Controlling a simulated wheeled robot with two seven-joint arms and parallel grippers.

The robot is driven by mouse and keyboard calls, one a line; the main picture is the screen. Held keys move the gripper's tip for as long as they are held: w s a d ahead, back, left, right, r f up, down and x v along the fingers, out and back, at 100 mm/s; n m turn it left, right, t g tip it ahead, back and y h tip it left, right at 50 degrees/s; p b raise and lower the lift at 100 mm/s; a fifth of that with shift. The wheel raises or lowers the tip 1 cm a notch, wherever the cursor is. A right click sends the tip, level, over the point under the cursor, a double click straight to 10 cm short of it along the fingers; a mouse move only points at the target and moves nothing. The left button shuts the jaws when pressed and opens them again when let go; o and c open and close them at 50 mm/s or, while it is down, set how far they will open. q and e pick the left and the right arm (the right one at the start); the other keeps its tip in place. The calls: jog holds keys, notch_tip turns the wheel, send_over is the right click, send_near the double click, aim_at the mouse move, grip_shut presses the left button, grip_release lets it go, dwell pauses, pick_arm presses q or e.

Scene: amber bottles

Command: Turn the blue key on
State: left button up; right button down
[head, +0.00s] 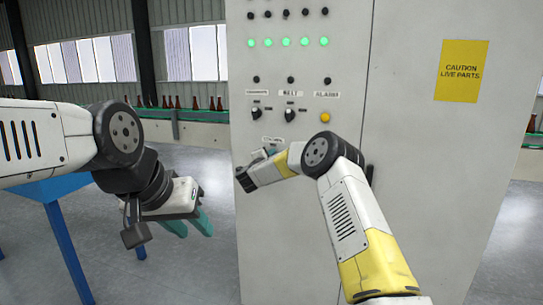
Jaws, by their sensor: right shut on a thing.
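The grey control cabinet (400,200) stands in front of me. My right gripper (270,150) is up against its panel, just below a small label under the row of switches. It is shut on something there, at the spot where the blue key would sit. The key itself is hidden by the gripper and wrist, so its turn angle does not show. My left gripper (190,226) hangs to the left of the cabinet, teal fingers pointing down with a gap between them, empty.
Above my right gripper are two black selector switches (290,116) and a yellow alarm button (325,118). A row of green lamps (285,42) is lit. A yellow caution sign (461,71) is at right. Amber bottles (194,103) stand on a conveyor behind. A blue-legged table (63,245) is at left.

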jog(key=m, duration=0.5)
jog(key=shift+f, duration=0.35)
dwell(0.4)
jog(key=c, duration=1.6)
grip_release()
jog(key=v, duration=0.8)
jog(key=shift+d, duration=0.1)
